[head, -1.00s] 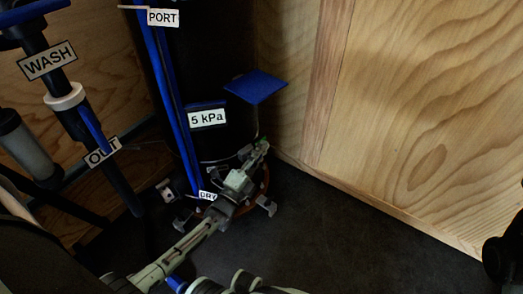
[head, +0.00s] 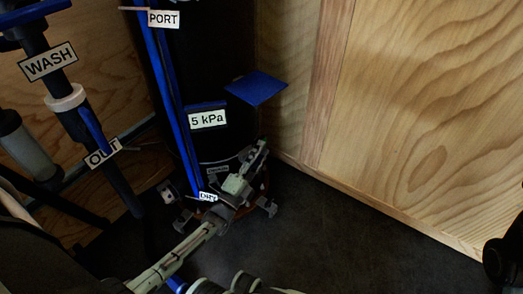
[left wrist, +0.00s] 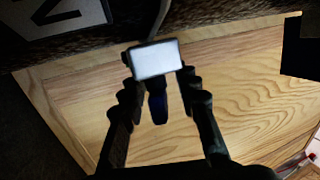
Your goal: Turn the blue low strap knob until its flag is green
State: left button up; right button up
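In the left wrist view a small blue piece (left wrist: 158,108), which looks like the low strap knob, stands between the fingers of my left gripper (left wrist: 158,72). Wood shows on both sides of it, so the fingers appear open around it. A pale grey-white plate (left wrist: 156,59) in a dark frame sits at the fingertips; it may be the flag, and I see no green on it. In the head view my left gripper (head: 262,148) reaches to the foot of the dark cylinder (head: 222,142) and hides the knob there. My right gripper is not recognisable.
Blue strips with a DRY label (head: 208,197) run down the cylinder beside a 5 kPa label (head: 208,120). A blue plate (head: 257,87) juts out above my gripper. Plywood walls (head: 420,120) stand close behind and right.

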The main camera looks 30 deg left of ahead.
pick_arm(q)
jog(key=d+v, duration=0.1)
jog(key=v, duration=1)
jog(key=shift+a, duration=0.5)
